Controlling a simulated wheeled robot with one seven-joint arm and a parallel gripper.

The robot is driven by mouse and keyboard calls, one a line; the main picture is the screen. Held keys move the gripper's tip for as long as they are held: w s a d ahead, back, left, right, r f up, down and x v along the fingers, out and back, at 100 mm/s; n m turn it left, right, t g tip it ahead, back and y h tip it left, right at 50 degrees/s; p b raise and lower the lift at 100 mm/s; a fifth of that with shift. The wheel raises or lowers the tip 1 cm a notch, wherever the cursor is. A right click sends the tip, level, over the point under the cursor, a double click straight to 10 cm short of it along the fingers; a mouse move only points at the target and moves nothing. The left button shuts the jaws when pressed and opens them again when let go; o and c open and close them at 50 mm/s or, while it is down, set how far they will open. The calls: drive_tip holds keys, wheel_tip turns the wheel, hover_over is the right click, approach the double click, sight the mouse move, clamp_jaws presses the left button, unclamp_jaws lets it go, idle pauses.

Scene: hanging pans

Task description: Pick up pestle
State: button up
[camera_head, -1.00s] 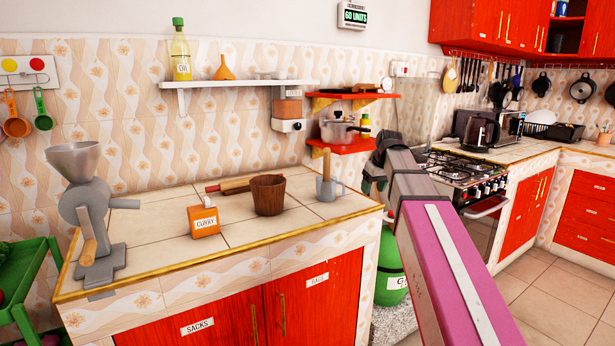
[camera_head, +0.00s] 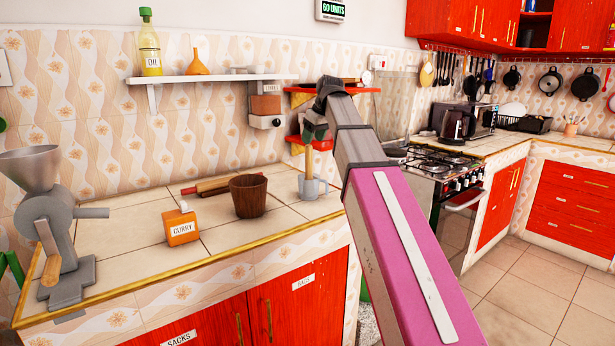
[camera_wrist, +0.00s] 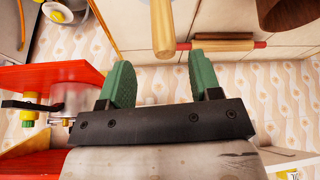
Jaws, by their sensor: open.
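The pestle (camera_head: 309,163) is a light wooden stick standing upright in a small grey mortar (camera_head: 311,188) at the counter's back right. My gripper (camera_head: 314,137) is open and empty, right above the pestle's top end in the head view. In the wrist view the pestle (camera_wrist: 162,25) points down from the top edge. Its end lies at about the level of the green fingertips of my gripper (camera_wrist: 160,60), between them sideways. Whether it touches a finger cannot be told. The mortar's inside is hidden.
A brown wooden pot (camera_head: 249,198), a rolling pin (camera_head: 212,186) and an orange curry box (camera_head: 181,227) stand left of the mortar. A grey grinder (camera_head: 48,220) is at the far left. Red shelves (camera_head: 300,98) and a white shelf (camera_head: 210,78) hang on the wall behind.

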sight(307, 154)
drive_tip(key=shift+s+x, duration=0.15)
drive_tip(key=shift+x, duration=1.6)
drive_tip(key=shift+s+x, duration=0.1)
drive_tip(key=shift+x, duration=1.7)
drive_tip(key=shift+a, duration=0.15)
drive_tip(key=shift+c, duration=0.3)
clamp_jaws()
